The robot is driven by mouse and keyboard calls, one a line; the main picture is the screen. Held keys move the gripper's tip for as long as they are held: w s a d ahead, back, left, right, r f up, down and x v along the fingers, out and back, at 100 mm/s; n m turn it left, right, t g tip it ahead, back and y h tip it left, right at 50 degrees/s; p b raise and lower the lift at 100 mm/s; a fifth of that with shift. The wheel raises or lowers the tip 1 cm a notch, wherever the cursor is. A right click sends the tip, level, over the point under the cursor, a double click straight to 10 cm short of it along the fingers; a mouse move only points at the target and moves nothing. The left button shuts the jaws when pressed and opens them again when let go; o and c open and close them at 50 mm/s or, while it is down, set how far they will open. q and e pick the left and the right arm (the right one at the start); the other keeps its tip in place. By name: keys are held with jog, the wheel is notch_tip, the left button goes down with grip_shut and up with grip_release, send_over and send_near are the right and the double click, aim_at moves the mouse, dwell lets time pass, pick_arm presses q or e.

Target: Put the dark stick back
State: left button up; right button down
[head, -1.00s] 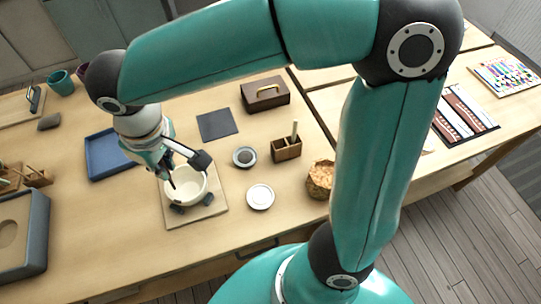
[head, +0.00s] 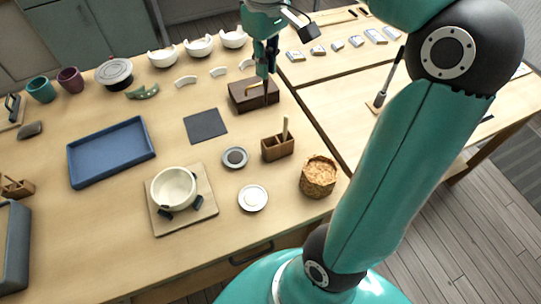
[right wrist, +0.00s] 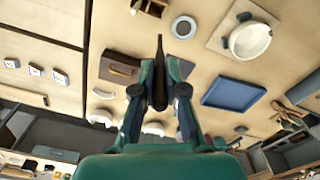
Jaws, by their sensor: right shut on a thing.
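My right gripper (head: 266,66) is shut on the dark stick (right wrist: 159,72), which shows in the right wrist view as a dark, tapering rod between the two fingers. In the head view the stick's thin end points down in front of the brown box. A small wooden holder (head: 277,150) with compartments stands on the table, with one light stick (head: 285,128) upright in it. The holder also shows at the top edge of the right wrist view (right wrist: 150,7). My left gripper is not in view.
The brown box (head: 240,97) with a gold handle is under my right gripper. A cream bowl (head: 172,186) sits on a wooden board (head: 203,206). A grey disc (head: 235,157), white dish (head: 253,198), woven basket (head: 318,177) and blue tray (head: 111,152) stand around.

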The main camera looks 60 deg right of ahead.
notch_tip(320, 180, down, 20)
jog(key=b, duration=0.1)
jog(key=shift+s+d+f, duration=0.25)
jog(key=shift+s+d, duration=0.1)
jog(key=shift+d, duration=0.05)
jog(key=shift+f, duration=0.2)
jog(key=c, duration=1.2)
grip_release()
jog(key=shift+r, duration=0.1)
jog(key=shift+r, duration=0.15)
notch_tip(320, 180, up, 12)
